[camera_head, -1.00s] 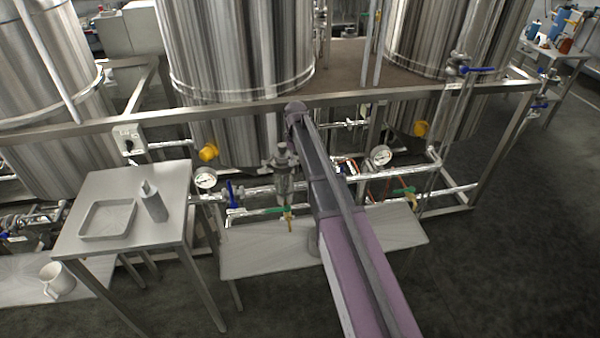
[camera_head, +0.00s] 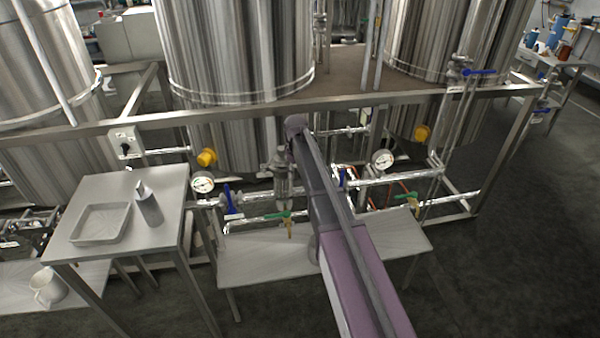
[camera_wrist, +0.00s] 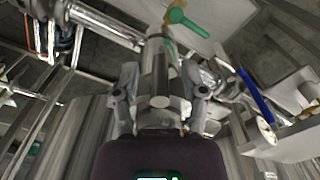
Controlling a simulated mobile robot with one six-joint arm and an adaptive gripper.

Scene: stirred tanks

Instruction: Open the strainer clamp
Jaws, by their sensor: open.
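The strainer (camera_head: 282,186), an upright metal body on the pipe, stands just left of my arm in the head view, which partly covers it. In the wrist view the strainer's metal cylinder (camera_wrist: 157,70) lies between the fingers of my gripper (camera_wrist: 160,92). The fingers are spread, one on each side of it; I cannot tell whether they touch it. A pale metal end piece (camera_wrist: 165,103) shows close to the palm. I cannot make out the clamp clearly from the metal parts around it. My gripper is largely hidden behind my arm in the head view.
A green-handled valve (camera_head: 278,215) sits below the strainer. A blue-handled valve (camera_head: 229,198) and a pressure gauge (camera_head: 202,184) are to its left, another gauge (camera_head: 383,160) to its right. A low bench (camera_head: 255,258) stands underneath.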

